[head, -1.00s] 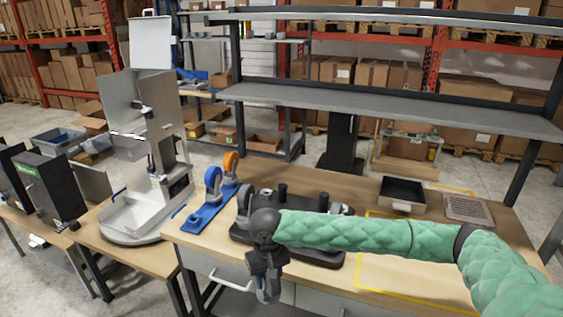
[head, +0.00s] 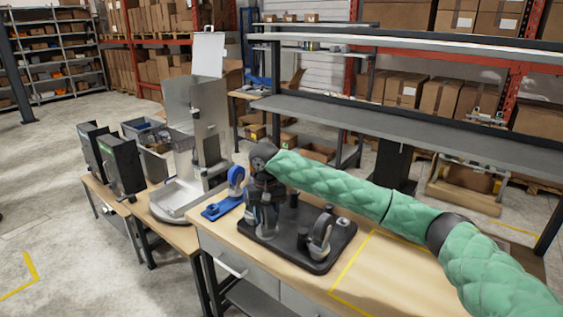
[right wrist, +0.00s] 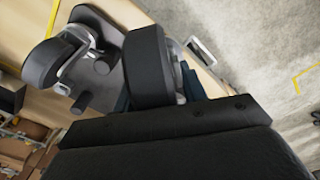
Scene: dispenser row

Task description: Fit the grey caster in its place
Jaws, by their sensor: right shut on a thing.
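My right gripper (head: 265,222) is at the left end of the black board (head: 290,255), pointing down. It is shut on a dark grey caster, whose wheel (right wrist: 150,65) fills the middle of the right wrist view; in the head view the gripper largely hides it. I cannot tell whether this caster touches the board. A second dark caster (head: 321,236) stands on the right part of the board and shows in the right wrist view (right wrist: 45,62). A blue caster (head: 236,180) stands on the blue base (head: 220,209) left of my gripper. My left gripper is not in view.
Short black posts (head: 303,237) rise from the board. The wooden tabletop (head: 375,290) is bare to the right, with a yellow outline. A grey shelf (head: 380,117) runs over the back. A metal machine (head: 195,140) and black boxes (head: 122,163) stand left.

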